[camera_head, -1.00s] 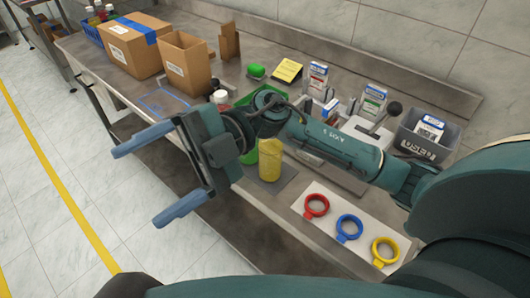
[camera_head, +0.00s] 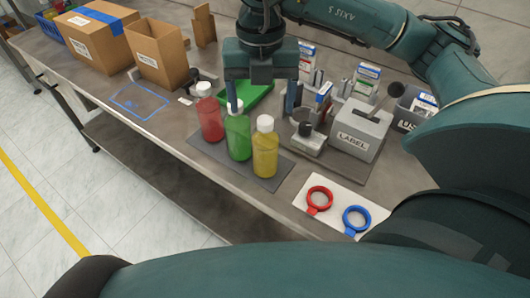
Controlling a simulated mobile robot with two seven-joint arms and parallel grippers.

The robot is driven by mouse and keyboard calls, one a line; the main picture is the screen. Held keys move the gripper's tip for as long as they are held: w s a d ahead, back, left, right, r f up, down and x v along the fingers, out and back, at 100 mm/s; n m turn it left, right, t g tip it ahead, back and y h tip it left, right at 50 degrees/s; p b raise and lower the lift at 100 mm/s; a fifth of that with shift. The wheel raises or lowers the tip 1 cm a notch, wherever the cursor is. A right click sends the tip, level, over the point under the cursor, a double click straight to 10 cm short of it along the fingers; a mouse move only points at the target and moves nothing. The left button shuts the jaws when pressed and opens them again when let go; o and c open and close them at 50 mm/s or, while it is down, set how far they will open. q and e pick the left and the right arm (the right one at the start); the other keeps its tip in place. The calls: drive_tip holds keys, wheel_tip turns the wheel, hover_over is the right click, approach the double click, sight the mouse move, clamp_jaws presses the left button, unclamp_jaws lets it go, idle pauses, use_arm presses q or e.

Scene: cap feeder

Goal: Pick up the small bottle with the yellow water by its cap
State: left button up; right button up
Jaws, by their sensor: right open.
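The small bottle with yellow liquid (camera_head: 265,155) stands upright on a grey mat (camera_head: 276,181) near the table's front edge. Its white cap (camera_head: 265,123) is clear to see. A bottle of green liquid (camera_head: 238,140) and a bottle of red liquid (camera_head: 210,122) stand beside it to the left, also with white caps. My right gripper (camera_head: 262,112) is open and points down above or behind the bottles, with nothing between its fingers. In the picture its left finger overlaps the top of the green bottle; I cannot tell whether they touch. My left gripper is out of view.
A green tray (camera_head: 262,93) lies behind the bottles. A label device (camera_head: 358,132) stands to the right. Red (camera_head: 318,199) and blue (camera_head: 357,219) rings lie on a white board in front. Cardboard boxes (camera_head: 156,55) stand at the back left. A blue-outlined table area (camera_head: 141,101) is clear.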

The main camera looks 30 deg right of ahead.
sight(266, 119)
wheel_tip(266, 119, down, 2)
drive_tip(key=f, duration=0.4)
drive_tip(key=shift+s+d+f+p, duration=0.15)
drive_tip(key=shift+s+f+p, duration=0.25)
drive_tip(key=shift+f, duration=0.3)
drive_tip(key=shift+c, duration=0.2)
drive_tip(key=c, duration=1.5)
